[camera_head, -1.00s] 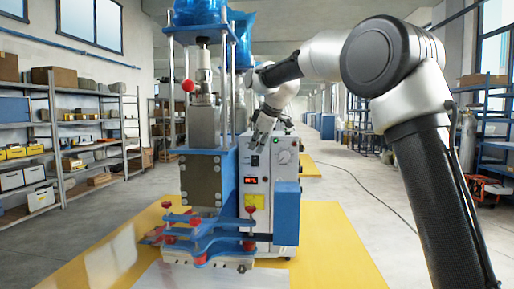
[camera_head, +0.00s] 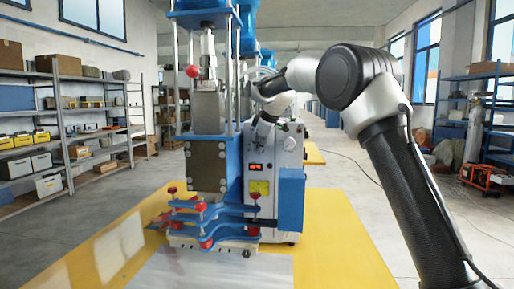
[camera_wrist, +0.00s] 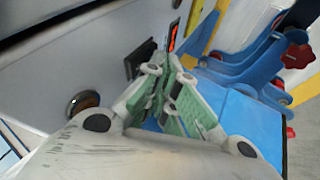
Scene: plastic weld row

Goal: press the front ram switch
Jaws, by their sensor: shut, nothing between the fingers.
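The weld machine's white control box (camera_head: 283,215) faces me. In the wrist view a black rocker switch (camera_wrist: 140,60) in a dark frame sits on its pale panel, between a round metal knob (camera_wrist: 82,102) and a lit red display (camera_wrist: 172,36). My gripper (camera_wrist: 161,66) is shut and empty, with its fingertips just beside the switch; I cannot tell whether they touch it. In the head view my gripper (camera_head: 257,132) is at the upper panel, above the display (camera_head: 255,167) and left of the knob (camera_head: 290,144). It largely hides the switch there.
Blue clamp arms with red knobs (camera_head: 206,242) stick out below the press head (camera_head: 208,166). A blue box (camera_head: 291,200) juts from the panel's right side.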

